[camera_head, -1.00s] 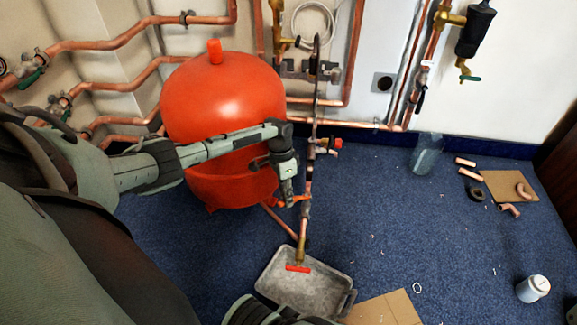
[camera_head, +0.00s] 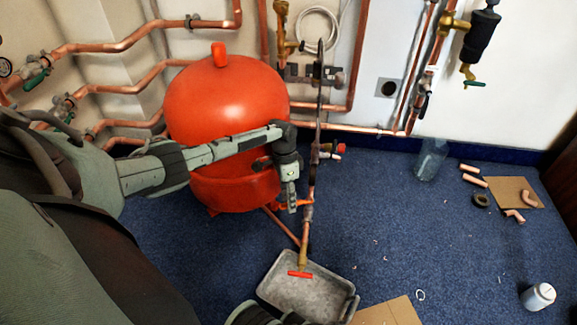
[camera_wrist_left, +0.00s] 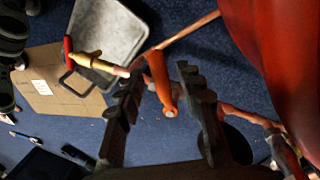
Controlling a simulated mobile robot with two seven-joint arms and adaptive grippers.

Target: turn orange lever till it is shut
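The orange lever (camera_head: 302,204) sits on the upright copper pipe in front of the red tank. It also shows in the left wrist view (camera_wrist_left: 160,80), slanting between the fingers. My left gripper (camera_head: 291,207) points down beside the pipe at the lever. In its wrist view the left gripper (camera_wrist_left: 163,103) is open, with a dark finger on each side of the lever; I cannot tell whether either touches it. The lever's pivot is partly hidden. Part of my right arm (camera_head: 255,314) shows at the bottom edge, cut off, and its fingers cannot be made out.
The red tank (camera_head: 222,100) stands close behind my left arm. A grey tray (camera_head: 320,295) lies under a lower red-handled valve (camera_head: 300,274). A second red-knobbed valve (camera_head: 340,148) is higher on the pipe.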

